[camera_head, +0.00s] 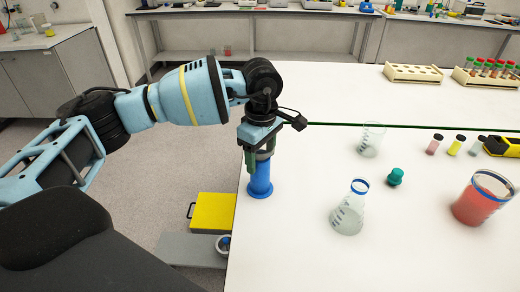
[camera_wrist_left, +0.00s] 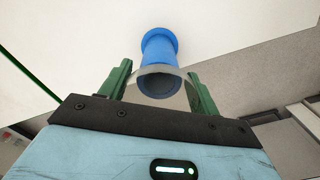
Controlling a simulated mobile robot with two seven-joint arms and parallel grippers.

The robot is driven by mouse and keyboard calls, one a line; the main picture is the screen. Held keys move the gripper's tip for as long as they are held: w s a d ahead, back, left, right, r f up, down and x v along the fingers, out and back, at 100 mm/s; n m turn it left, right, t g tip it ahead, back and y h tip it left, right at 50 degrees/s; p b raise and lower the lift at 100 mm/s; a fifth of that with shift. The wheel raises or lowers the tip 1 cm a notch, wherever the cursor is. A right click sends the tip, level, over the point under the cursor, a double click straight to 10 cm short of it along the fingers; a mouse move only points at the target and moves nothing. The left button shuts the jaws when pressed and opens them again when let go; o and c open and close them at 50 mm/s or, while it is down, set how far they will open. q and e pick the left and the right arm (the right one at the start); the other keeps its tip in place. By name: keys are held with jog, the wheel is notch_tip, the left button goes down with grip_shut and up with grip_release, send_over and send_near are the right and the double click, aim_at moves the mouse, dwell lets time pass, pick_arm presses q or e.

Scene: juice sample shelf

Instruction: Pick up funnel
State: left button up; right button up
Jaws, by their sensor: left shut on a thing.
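The funnel (camera_wrist_left: 130,90) looks like a clear, see-through piece between the green fingers of my left gripper (camera_head: 259,154). The gripper is shut on it. The funnel is at the mouth of a blue spool-shaped stand (camera_head: 260,185), which stands upright near the table's left edge. The stand also shows beyond the fingers in the left wrist view (camera_wrist_left: 160,44). I cannot tell whether the funnel still touches the stand. The gripper hides most of the funnel in the head view. My right gripper is not in view.
On the white table (camera_head: 300,250) to the right stand a clear flask (camera_head: 348,214), a glass beaker (camera_head: 369,140), a teal stopper (camera_head: 395,177) and a beaker of red liquid (camera_head: 478,203). Tube racks (camera_head: 413,76) are at the back. A yellow box (camera_head: 212,212) is below the left edge.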

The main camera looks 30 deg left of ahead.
pick_arm(q)
jog(key=shift+c, duration=0.7)
notch_tip(320, 180, up, 10)
jog(key=shift+b, duration=0.3)
